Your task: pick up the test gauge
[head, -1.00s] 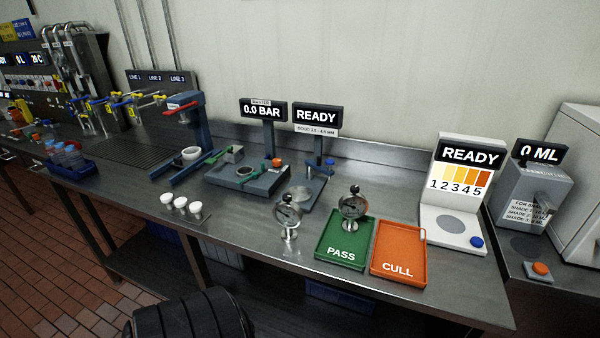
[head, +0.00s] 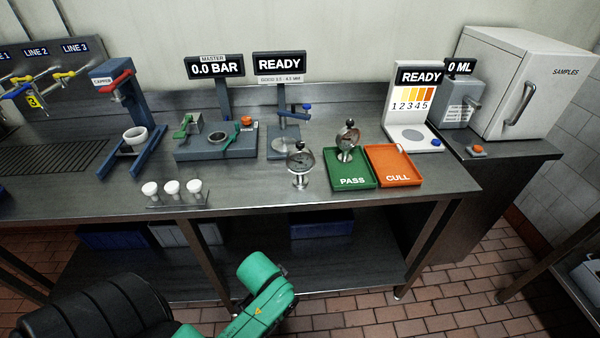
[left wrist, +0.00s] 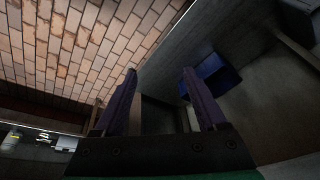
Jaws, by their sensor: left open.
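Two round-dial gauges with dark knobs on top show in the head view. One gauge (head: 300,166) stands upright on the steel bench, just left of the green PASS tray (head: 337,185). The other gauge (head: 346,141) stands in the back part of that tray. I cannot tell which one is the test gauge. My left gripper (left wrist: 159,72) shows only in the left wrist view, with its two fingers apart and nothing between them. It faces floor tiles and the area under a bench, away from both gauges. My right gripper is not in view.
An orange CULL tray (head: 394,181) adjoins the PASS tray. Behind the bench gauge are a pressure station (head: 216,140) and a post with a blue lever (head: 287,132). Blue bins (head: 320,223) sit on the lower shelf.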

